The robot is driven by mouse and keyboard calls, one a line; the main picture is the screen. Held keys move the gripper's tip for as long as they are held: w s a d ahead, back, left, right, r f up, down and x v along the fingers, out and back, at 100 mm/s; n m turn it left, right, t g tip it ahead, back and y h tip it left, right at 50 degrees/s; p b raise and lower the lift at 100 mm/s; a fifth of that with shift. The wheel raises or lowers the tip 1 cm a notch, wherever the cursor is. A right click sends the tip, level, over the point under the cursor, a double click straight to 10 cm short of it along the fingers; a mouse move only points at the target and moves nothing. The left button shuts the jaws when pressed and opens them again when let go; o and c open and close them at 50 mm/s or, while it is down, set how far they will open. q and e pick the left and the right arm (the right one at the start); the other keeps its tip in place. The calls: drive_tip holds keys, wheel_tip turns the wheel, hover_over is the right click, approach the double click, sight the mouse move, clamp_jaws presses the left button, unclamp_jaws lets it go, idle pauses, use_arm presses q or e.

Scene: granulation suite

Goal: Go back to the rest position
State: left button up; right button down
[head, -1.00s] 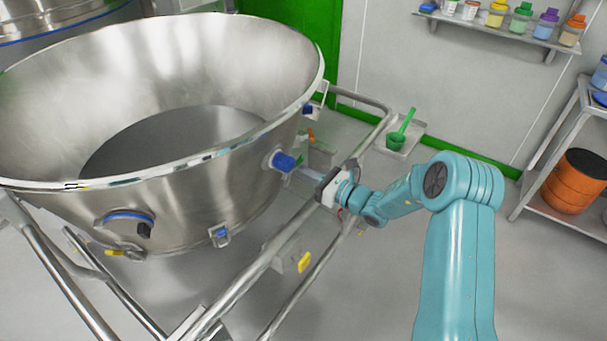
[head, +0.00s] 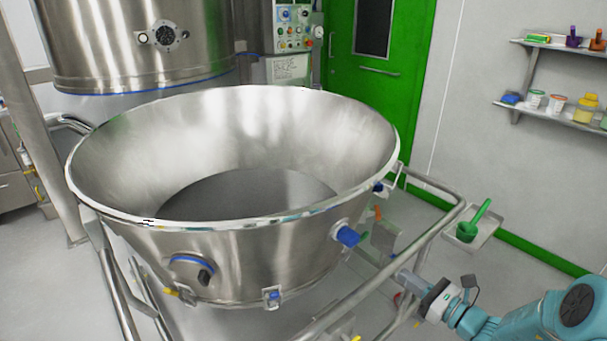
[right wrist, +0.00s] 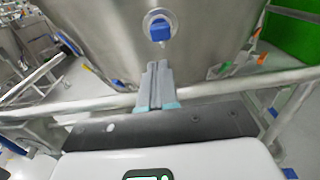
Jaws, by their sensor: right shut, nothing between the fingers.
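My right gripper (head: 402,277) comes in from the lower right in the head view, beside the bowl trolley's tube frame. In the right wrist view its two grey fingers (right wrist: 158,84) are together with nothing between them. They point at the steel bowl's (head: 235,240) wall, just below a blue-capped port (right wrist: 159,30). The same blue port (head: 345,235) shows in the head view, to the left of and above the gripper. I cannot tell whether the fingertips touch the bowl. My left gripper is not in view.
The trolley's tube frame (head: 345,305) runs close beneath the gripper. A small tray (head: 481,238) with a green scoop (head: 472,225) is fixed at its right. A wall shelf (head: 560,118) with jars hangs at right. A green door (head: 375,120) stands behind.

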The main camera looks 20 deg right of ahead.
drive_tip(key=s+a+f+n+g+y+p, duration=0.2)
drive_tip(key=s+a+f+n+g, duration=0.3)
drive_tip(key=a, duration=0.4)
drive_tip(key=s+a+f+n+g+y+p, duration=0.2)
drive_tip(key=s+a+f+n+g, duration=0.35)
drive_tip(key=a, duration=0.45)
drive_tip(key=s+a+f+n+g+h+p, duration=0.2)
drive_tip(key=s+n, duration=0.4)
drive_tip(key=n, duration=0.3)
drive_tip(key=s+a+f+n+g+h+p, duration=0.2)
drive_tip(key=s+a+n+h, duration=0.3)
drive_tip(key=n, duration=0.5)
drive_tip(key=shift+s+a+g+p, duration=0.45)
drive_tip(key=shift+a+g+p, duration=0.3)
drive_tip(key=shift+g, duration=0.1)
